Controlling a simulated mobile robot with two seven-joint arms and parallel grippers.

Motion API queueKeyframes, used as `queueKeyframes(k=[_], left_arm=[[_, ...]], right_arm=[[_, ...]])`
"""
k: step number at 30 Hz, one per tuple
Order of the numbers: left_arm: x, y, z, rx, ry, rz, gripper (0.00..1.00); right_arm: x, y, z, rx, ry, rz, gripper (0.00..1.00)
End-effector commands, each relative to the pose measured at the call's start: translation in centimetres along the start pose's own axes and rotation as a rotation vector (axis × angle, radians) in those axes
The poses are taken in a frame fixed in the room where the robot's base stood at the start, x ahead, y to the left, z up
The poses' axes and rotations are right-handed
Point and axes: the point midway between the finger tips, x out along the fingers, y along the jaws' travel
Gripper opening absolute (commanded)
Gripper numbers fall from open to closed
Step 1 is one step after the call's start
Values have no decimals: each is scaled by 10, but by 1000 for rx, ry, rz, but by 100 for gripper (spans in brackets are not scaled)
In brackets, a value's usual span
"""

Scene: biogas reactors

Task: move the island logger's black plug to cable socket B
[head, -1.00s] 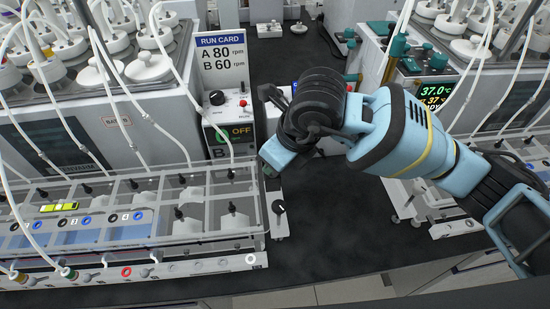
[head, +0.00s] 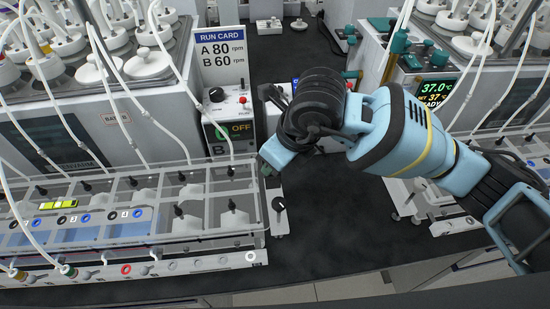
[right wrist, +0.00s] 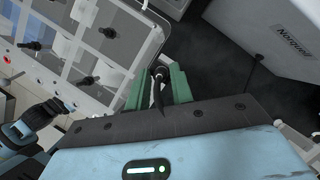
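My right gripper (head: 270,162) comes in from the right and hangs low, beside the right end of the clear-topped rack. In the right wrist view its green fingers (right wrist: 160,88) stand close on both sides of a black plug (right wrist: 160,74), with a dark cable running back between them. The gripper looks shut on this plug. In the head view the plug is hidden by the hand. I cannot make out cable socket B or a label for the island logger. My left gripper is not in the head view.
A clear-topped rack (head: 190,247) with several black plugs fills the front left. A control box (head: 228,125) with a knob, red button and OFF display stands behind it, under a run card (head: 220,47).

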Motion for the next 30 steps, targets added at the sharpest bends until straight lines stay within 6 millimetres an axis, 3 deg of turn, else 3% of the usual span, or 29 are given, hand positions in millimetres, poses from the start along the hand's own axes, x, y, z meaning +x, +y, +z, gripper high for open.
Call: queueKeyframes(k=[1,3,14,24,30], left_arm=[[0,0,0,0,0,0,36],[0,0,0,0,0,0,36],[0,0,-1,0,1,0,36],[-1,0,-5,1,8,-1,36],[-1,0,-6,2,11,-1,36]], right_arm=[[0,0,0,0,0,0,29],[0,0,0,0,0,0,38],[-5,0,1,0,-2,-1,39],[-55,0,1,-1,-4,-3,39],[-75,0,0,0,-2,-2,39]])
